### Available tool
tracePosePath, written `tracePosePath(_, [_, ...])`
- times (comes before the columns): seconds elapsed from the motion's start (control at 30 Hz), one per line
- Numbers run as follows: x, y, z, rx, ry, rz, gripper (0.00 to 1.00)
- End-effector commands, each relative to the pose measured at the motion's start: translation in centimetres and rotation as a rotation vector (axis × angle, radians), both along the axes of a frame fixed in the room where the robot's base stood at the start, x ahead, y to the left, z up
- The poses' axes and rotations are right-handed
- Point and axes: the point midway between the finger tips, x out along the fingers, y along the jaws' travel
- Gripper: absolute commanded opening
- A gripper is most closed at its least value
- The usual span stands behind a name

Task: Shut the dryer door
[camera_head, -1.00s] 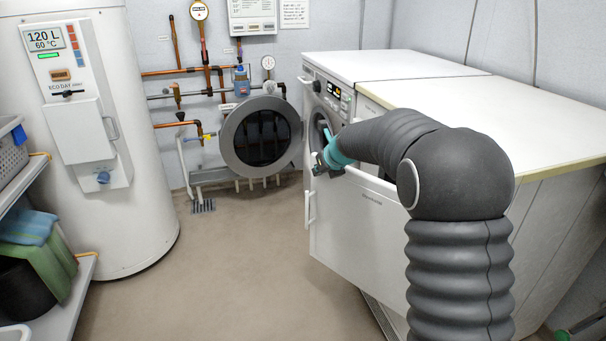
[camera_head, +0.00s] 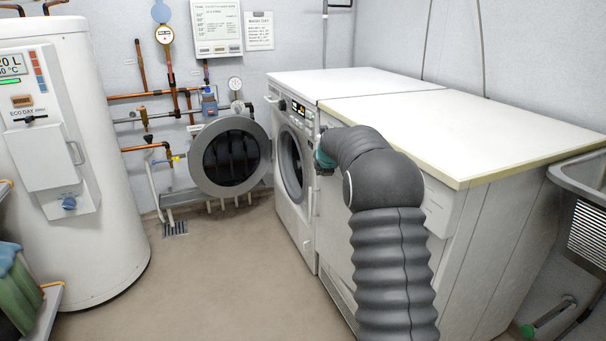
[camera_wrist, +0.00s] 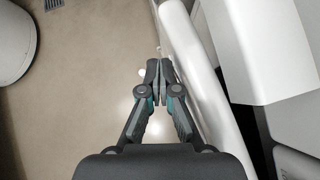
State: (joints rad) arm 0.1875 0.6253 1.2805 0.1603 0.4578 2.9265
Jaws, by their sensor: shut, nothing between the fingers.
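The dryer is the nearer white machine, and its door (camera_head: 340,225) is a flat white front panel with a handle (camera_head: 312,203) on its left edge. My gripper (camera_head: 323,165) is at the upper left of the door, partly hidden by my arm. In the wrist view, my gripper (camera_wrist: 158,70) is shut and empty. A white rounded edge (camera_wrist: 190,65), apparently the door's, runs just right of the fingers.
The washing machine (camera_head: 292,215) stands beyond the dryer, its round door (camera_head: 230,157) swung wide open. A white boiler (camera_head: 110,170) and shelf (camera_head: 45,310) are at left. A sink (camera_head: 585,185) is at right. The middle floor (camera_head: 220,290) is clear.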

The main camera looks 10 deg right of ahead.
Motion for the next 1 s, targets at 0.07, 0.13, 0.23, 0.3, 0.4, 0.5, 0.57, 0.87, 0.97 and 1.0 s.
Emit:
tracePosePath(0.07, [0.0, -0.7, 0.0, -0.001, 0.0, -0.012, 0.0])
tracePosePath(0.13, [0.1, -1.0, 0.0, -0.001, 0.0, -0.018, 0.0])
tracePosePath(0.23, [0.1, -1.2, 0.0, 0.001, 0.0, -0.022, 0.0])
tracePosePath(0.3, [0.1, -1.2, 0.0, 0.0, 0.0, -0.023, 0.0])
tracePosePath(0.4, [0.1, -1.2, 0.0, 0.0, 0.0, -0.021, 0.0])
tracePosePath(0.5, [0.1, -1.2, 0.0, 0.0, 0.0, -0.021, 0.0])
tracePosePath(0.57, [0.1, -1.1, 0.0, 0.0, 0.0, -0.021, 0.0])
tracePosePath(0.87, [-1.3, -1.0, 1.6, -0.001, -0.002, -0.021, 0.0])
tracePosePath(0.97, [-2.5, -0.8, 2.8, -0.001, -0.003, -0.021, 0.0])
tracePosePath(1.0, [-3.1, -0.8, 3.4, -0.001, -0.002, -0.021, 0.0])
